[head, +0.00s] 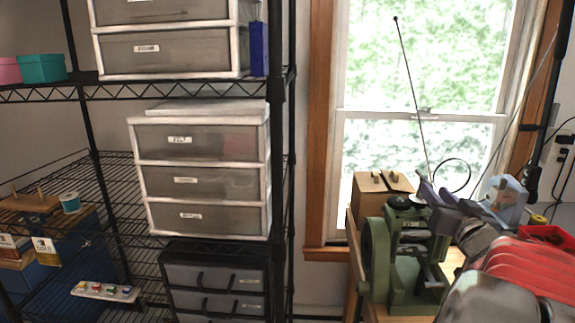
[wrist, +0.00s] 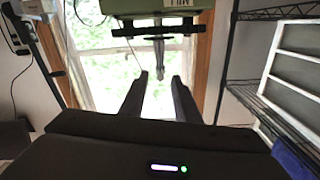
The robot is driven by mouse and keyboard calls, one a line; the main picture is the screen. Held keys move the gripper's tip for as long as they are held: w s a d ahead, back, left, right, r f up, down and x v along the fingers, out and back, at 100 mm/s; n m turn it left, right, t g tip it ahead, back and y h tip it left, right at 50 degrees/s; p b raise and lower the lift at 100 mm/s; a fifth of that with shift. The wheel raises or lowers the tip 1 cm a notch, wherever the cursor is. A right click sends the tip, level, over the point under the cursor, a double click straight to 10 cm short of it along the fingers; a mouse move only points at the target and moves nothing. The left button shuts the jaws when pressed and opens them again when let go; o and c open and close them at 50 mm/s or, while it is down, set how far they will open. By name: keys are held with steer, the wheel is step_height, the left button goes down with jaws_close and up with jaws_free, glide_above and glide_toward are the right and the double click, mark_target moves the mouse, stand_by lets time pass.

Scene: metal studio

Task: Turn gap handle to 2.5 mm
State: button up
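A green machine (head: 402,262) with a large wheel on its left side stands on the bench at the right of the head view. A dark round part (head: 399,201) sits on its top, close to my gripper (head: 428,192). I cannot tell for sure which part is the gap handle, and no gap scale is readable. In the wrist view, my gripper (wrist: 160,77) is open, its two dark fingers apart. Beyond them are a green body with a label (wrist: 165,6) and a dark crossbar (wrist: 128,31). A grey bar (wrist: 158,52) points from there toward the space between the fingertips.
A wooden block (head: 382,183) stands behind the machine by the window. A pale blue object (head: 508,198) and a red tray (head: 548,237) lie to the right. A black wire rack with drawer units (head: 200,180) fills the left. A thin antenna-like rod (head: 412,90) rises near my gripper.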

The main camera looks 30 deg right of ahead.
mark_target(421, 175)
steer(key=x, duration=1.1)
steer(key=shift+w, duration=0.1)
